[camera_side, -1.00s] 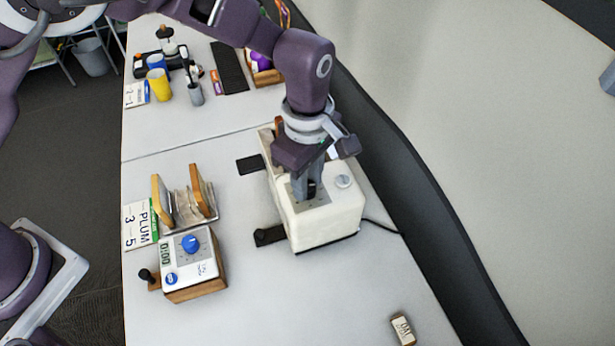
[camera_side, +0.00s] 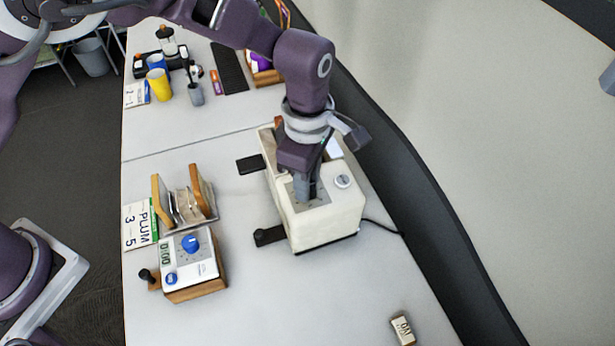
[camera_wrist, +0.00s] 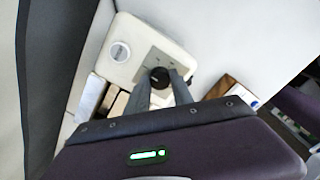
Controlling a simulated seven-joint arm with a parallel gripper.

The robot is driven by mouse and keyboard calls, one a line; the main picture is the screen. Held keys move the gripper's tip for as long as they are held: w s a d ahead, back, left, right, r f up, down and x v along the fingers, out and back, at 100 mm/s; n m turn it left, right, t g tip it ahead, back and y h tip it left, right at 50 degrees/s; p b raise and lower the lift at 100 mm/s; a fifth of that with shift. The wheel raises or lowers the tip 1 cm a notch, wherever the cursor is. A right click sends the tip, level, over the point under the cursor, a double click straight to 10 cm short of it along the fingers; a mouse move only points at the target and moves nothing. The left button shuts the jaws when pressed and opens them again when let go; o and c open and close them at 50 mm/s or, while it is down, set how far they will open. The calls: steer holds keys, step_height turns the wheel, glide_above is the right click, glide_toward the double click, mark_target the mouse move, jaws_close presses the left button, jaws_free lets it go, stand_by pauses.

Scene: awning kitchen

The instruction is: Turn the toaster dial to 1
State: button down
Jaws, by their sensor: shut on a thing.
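The cream toaster (camera_side: 325,222) stands on the white table in the side view; it also shows in the wrist view (camera_wrist: 133,68). Its black dial (camera_wrist: 159,77) sits on a grey plate (camera_wrist: 160,58) with small marks that are too small to read. My gripper (camera_side: 308,196) points down onto the top of the toaster and is shut on the dial. In the wrist view its two fingers (camera_wrist: 161,86) are on either side of the dial. The dial's pointer and setting cannot be made out. A round silver knob (camera_side: 342,181) is beside the plate.
A timer box with a blue knob (camera_side: 190,243) stands left of the toaster. Behind it are a rack with wooden ends (camera_side: 182,200) and a card reading PLUM 3 5 (camera_side: 138,225). A small block (camera_side: 403,330) lies at the front right. The table in front of the toaster is clear.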

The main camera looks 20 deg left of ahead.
steer(key=c, duration=1.1)
jaws_free()
step_height(320, 180, up, 7)
steer(key=shift+r, duration=0.1)
steer(key=s+a+r+m+t+h, duration=0.1)
steer(key=s+a+r+m, duration=0.35)
steer(key=a+r, duration=0.35)
steer(key=s+a+r+m+t+h, duration=0.1)
steer(key=s+a+r+m, duration=0.35)
steer(key=a+r, duration=0.4)
steer(key=s+a+f+m+t+y, duration=0.1)
steer(key=s+a+m+t+y, duration=0.1)
steer(key=s+a+m, duration=0.6)
steer(key=s+m+t, duration=0.1)
steer(key=s, duration=0.3)
steer(key=shift+a+f+t, duration=0.15)
steer(key=shift+f+t, duration=0.15)
steer(key=shift+f, duration=0.1)
